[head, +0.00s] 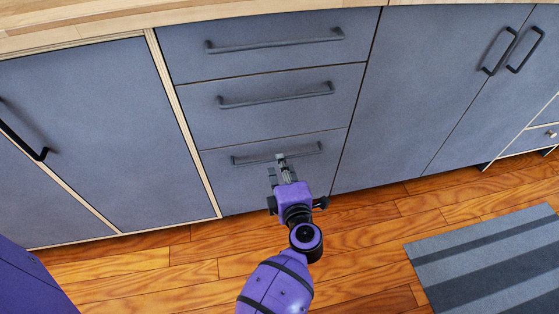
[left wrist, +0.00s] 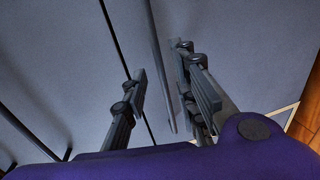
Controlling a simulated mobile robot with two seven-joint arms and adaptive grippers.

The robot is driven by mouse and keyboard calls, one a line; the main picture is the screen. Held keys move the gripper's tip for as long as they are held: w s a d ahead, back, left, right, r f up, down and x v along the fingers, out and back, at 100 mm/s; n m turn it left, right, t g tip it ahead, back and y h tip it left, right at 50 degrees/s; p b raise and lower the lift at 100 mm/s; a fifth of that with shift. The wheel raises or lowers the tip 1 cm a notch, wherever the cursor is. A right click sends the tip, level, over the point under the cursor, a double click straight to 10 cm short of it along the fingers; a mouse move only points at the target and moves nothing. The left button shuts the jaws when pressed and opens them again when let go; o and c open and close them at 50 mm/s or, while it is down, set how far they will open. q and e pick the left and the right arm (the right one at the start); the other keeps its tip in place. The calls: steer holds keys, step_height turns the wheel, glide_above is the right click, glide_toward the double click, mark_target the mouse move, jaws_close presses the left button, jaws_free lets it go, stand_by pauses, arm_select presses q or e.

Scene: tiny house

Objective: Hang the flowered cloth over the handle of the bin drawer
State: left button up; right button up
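No flowered cloth shows in either view. The grey cabinet has a stack of three drawers with dark bar handles; I cannot tell which one is the bin drawer. Whether a finger touches the bar I cannot tell. No cloth shows between the fingers. My right gripper is not in view.
The middle drawer handle (head: 275,97) and top drawer handle (head: 275,42) are above, under a wooden worktop (head: 80,25). Cabinet doors stand on both sides. A grey striped rug (head: 490,262) lies at right on the wooden floor (head: 150,265), which is otherwise clear.

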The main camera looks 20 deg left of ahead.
arm_select(q)
steer(key=shift+b+x, duration=0.45)
steer(key=shift+x, duration=1.55)
jaws_close()
